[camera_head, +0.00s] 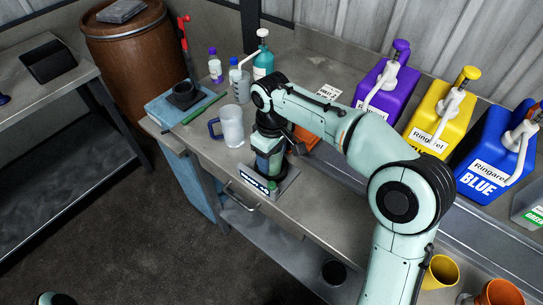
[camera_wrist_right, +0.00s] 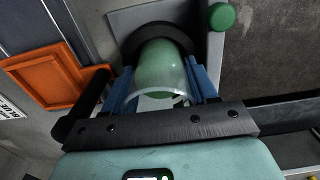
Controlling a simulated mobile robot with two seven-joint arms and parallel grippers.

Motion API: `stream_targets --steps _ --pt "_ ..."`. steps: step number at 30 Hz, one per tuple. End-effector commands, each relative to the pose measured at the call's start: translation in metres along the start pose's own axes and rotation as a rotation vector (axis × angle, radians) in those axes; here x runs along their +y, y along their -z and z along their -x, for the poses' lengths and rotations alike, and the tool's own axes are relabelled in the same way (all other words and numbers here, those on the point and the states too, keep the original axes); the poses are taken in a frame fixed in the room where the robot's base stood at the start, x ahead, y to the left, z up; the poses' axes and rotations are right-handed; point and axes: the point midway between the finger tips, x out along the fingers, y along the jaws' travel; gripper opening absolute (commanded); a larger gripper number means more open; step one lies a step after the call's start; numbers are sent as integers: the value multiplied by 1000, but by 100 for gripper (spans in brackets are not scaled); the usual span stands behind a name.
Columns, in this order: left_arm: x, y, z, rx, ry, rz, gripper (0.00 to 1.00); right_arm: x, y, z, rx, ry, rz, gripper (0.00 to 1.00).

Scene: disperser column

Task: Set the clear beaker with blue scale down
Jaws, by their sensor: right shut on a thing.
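My right gripper (camera_head: 268,160) points down over a grey stand (camera_head: 283,187) with a label and a green knob on the bench. In the right wrist view, its blue fingers (camera_wrist_right: 162,76) are shut on a clear beaker (camera_wrist_right: 160,65), which looks pale green inside. The beaker's open rim faces the camera. Its far end is at a dark round plate (camera_wrist_right: 185,38) on the stand; I cannot tell whether it touches. No blue scale can be made out on it. The gripper hides the beaker in the head view. My left gripper is out of view.
A frosted mug (camera_head: 231,127) stands just left of the gripper. An orange tray (camera_wrist_right: 48,77) lies beside the stand. Purple (camera_head: 387,88), yellow (camera_head: 440,115) and blue (camera_head: 495,150) jugs line the back right.

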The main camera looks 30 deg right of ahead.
Motion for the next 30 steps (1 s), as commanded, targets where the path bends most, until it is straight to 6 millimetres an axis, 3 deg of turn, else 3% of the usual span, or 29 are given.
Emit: stream_targets --steps 8,9,10,22,30 --pt "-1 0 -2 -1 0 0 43 0 0 -4 0 0 0 28" --pt "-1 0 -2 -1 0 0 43 0 0 -4 0 0 0 64" --pt "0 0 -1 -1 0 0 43 0 0 -4 0 0 0 68" --pt "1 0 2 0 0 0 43 0 0 6 1 0 1 68" --pt "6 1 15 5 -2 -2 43 0 2 60 5 -1 1 68"
